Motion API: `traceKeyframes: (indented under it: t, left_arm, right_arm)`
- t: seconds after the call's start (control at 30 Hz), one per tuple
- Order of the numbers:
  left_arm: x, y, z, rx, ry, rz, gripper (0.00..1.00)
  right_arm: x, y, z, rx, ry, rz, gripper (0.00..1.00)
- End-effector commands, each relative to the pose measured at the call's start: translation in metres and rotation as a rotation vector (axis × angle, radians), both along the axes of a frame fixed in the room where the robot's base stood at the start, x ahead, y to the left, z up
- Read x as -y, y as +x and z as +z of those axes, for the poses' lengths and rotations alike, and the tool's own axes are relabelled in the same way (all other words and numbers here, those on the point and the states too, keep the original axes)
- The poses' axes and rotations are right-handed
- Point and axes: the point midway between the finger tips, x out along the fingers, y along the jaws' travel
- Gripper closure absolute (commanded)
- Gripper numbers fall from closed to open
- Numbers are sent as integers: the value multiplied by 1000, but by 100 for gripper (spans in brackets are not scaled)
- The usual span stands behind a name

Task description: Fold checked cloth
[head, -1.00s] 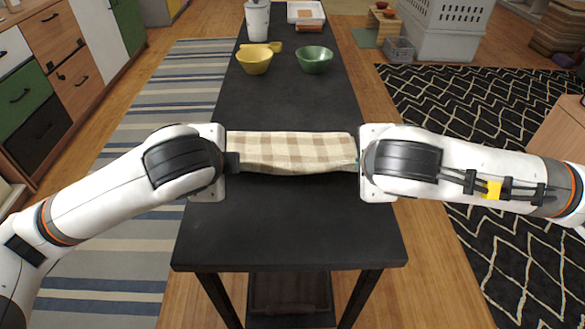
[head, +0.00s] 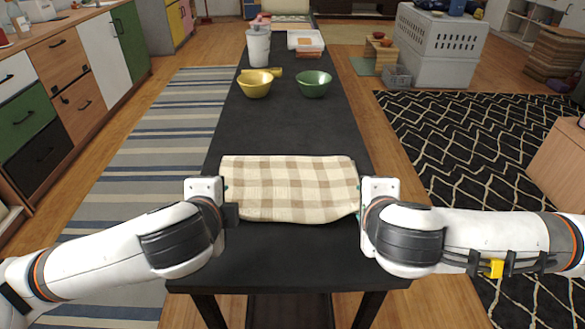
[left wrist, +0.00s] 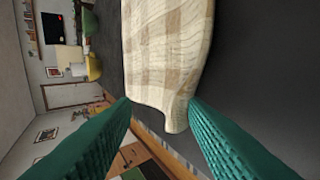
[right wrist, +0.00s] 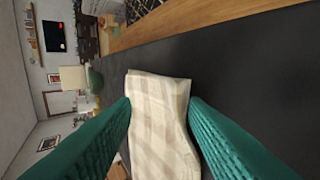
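The beige-and-white checked cloth (head: 290,188) lies across the dark table in front of me. Its near edge looks slightly wavy. My left gripper (head: 231,213) is at the cloth's near left corner. In the left wrist view its green fingers (left wrist: 160,101) stand apart, with the cloth's edge (left wrist: 165,70) between and beyond the tips. My right gripper (head: 360,214) is at the near right corner. In the right wrist view its fingers (right wrist: 159,100) are also apart, with the cloth (right wrist: 158,125) between them. The cloth's underside is hidden.
A yellow bowl (head: 255,86), a green bowl (head: 314,84), a white canister (head: 258,48) and a white tray (head: 305,40) stand farther back on the table (head: 285,127). The table is clear between the bowls and the cloth, and in front of it.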

Motion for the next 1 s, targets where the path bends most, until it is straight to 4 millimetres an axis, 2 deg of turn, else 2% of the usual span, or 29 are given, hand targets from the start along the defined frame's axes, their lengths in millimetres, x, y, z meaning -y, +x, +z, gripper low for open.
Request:
traceKeyframes:
  t: [0.23, 0.43, 0.7, 0.83, 1.0]
  left_arm:
    - [0, -1, 6, 3, -1, 0, 60]
    - [1, -9, 35, 5, -3, -3, 60]
    - [-1, -29, 75, 10, 4, -1, 60]
    - [0, -36, 87, 8, 3, -3, 60]
    - [0, -40, 91, 1, 0, 0, 60]
  right_arm:
    - [0, -1, 6, 3, 1, 0, 60]
    - [-1, -9, 35, 5, 3, 2, 60]
    - [-1, -30, 73, 5, 2, 2, 60]
    - [-1, -37, 85, 3, 1, 2, 60]
    - [0, -40, 91, 0, -1, 1, 60]
